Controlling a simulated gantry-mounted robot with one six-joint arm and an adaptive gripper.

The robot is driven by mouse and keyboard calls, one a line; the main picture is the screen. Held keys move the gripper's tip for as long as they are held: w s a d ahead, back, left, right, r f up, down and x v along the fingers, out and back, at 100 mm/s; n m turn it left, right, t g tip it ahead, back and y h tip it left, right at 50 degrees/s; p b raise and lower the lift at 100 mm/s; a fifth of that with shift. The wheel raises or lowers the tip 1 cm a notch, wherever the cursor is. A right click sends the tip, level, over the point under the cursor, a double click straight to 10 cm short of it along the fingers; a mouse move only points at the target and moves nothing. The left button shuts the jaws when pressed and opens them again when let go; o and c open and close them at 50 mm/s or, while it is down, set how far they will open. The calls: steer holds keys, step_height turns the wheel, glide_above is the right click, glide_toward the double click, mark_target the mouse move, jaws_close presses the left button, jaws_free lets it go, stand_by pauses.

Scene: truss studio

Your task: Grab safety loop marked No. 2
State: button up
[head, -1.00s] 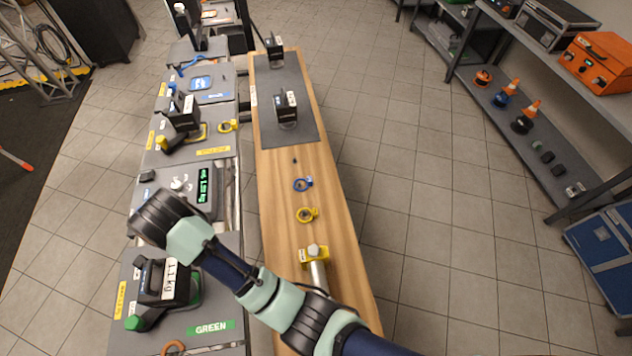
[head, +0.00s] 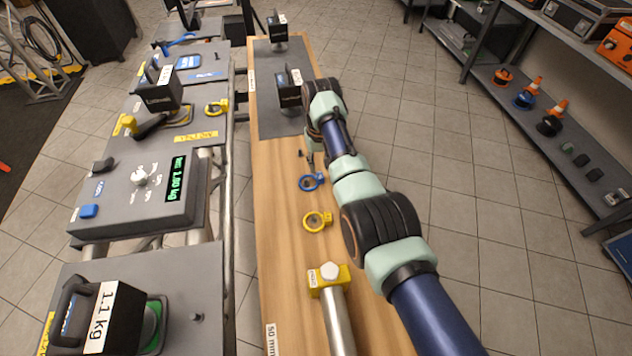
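Ring-shaped loops are in view, but I cannot read a number on any of them. A blue loop (head: 311,182) and a yellow loop (head: 316,222) lie on the wooden bench (head: 281,211), the blue one farther away. Another yellow loop (head: 216,107) is on the grey station at the left. My gripper (head: 311,158) is over the bench, just beyond the blue loop and close to it. My own arm hides most of its fingers, so I cannot tell whether they are open or shut, or whether they touch the loop.
A yellow clamp block with a metal tube (head: 328,280) lies on the near bench. Black weights (head: 289,90) stand on the dark mat (head: 268,82) at the far end. A scale with a green display (head: 174,180) and a 1.1 kg weight (head: 98,315) are at the left.

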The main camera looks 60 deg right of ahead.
mark_target(320, 175)
step_height(320, 175, down, 5)
steer(key=b, duration=0.3)
steer(key=shift+s+f, duration=0.1)
steer(key=shift+s, duration=0.05)
jaws_close()
steer(key=shift+r, duration=0.2)
